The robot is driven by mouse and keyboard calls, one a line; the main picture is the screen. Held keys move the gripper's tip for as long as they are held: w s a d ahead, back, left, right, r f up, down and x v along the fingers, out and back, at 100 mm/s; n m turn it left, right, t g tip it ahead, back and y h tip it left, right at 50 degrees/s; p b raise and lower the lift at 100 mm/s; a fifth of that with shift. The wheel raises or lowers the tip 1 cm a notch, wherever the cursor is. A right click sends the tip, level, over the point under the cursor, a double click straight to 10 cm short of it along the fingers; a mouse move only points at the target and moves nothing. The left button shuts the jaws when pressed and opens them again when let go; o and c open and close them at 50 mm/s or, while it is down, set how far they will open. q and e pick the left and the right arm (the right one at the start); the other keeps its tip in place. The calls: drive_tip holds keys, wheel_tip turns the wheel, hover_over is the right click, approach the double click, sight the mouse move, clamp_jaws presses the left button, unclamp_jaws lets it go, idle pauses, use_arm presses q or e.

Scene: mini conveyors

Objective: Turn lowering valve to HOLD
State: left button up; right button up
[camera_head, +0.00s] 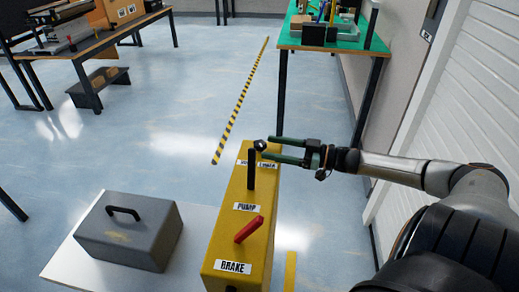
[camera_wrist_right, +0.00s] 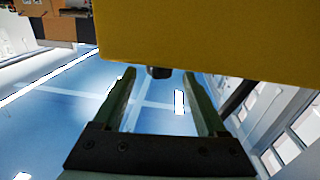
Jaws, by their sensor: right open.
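A small dark knob (camera_head: 260,145), apparently the lowering valve, is at the far end of the yellow box (camera_head: 222,247). Its label (camera_head: 257,164) is too small to read for certain, and its HOLD mark cannot be made out. My right gripper (camera_head: 266,148) comes in from the right with its green fingers spread, tips close to the knob. In the right wrist view the knob (camera_wrist_right: 159,72) shows at the yellow box's edge (camera_wrist_right: 205,40), between the open fingertips (camera_wrist_right: 159,76) and apart from both. My left gripper is out of view.
A black PUMP lever (camera_head: 251,172) stands near the knob, with a red BRAKE lever (camera_head: 249,229) closer to me. A grey case (camera_head: 131,231) sits left on a white surface (camera_head: 75,262). A green-topped table (camera_head: 350,45) stands behind; open floor lies between.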

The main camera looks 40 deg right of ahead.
sight(259, 143)
drive_tip(key=shift+b+x, duration=0.55)
drive_tip(key=shift+x, duration=1.7)
drive_tip(key=shift+c, duration=0.4)
clamp_jaws()
